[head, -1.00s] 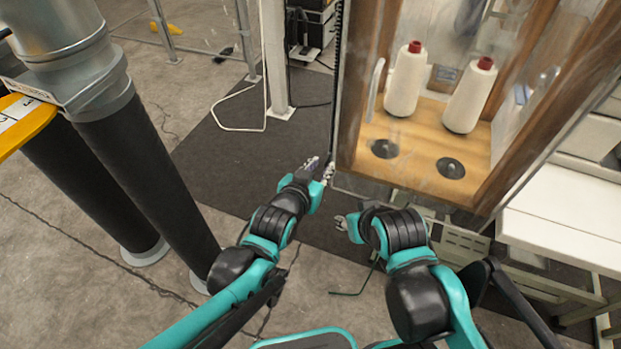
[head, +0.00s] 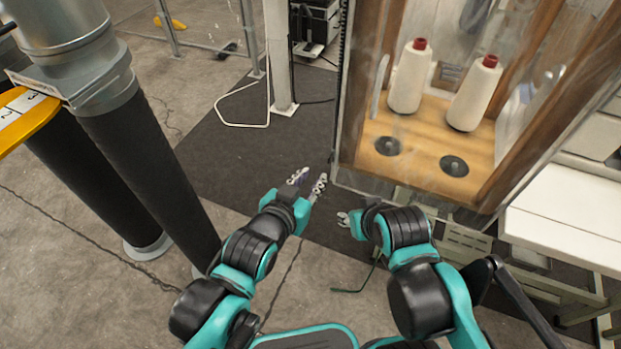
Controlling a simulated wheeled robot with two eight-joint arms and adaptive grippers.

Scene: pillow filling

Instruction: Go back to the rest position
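My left gripper (head: 309,181) is over the dark mat, left of the wooden cabinet's lower corner. Its two fingers stand apart with a gap between them, and I see nothing held. My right gripper (head: 343,219) is just below the cabinet's lower left corner, pointing left. It is small and partly hidden by its own wrist, so its finger gap is unclear. Both arms are bent in front of my body.
A wooden cabinet (head: 350,130) with a clear front holds two white thread cones (head: 409,80) and (head: 474,97). Thick black pipes (head: 150,165) stand at left. A white table (head: 570,215) is at right. The dark mat (head: 235,160) has free floor.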

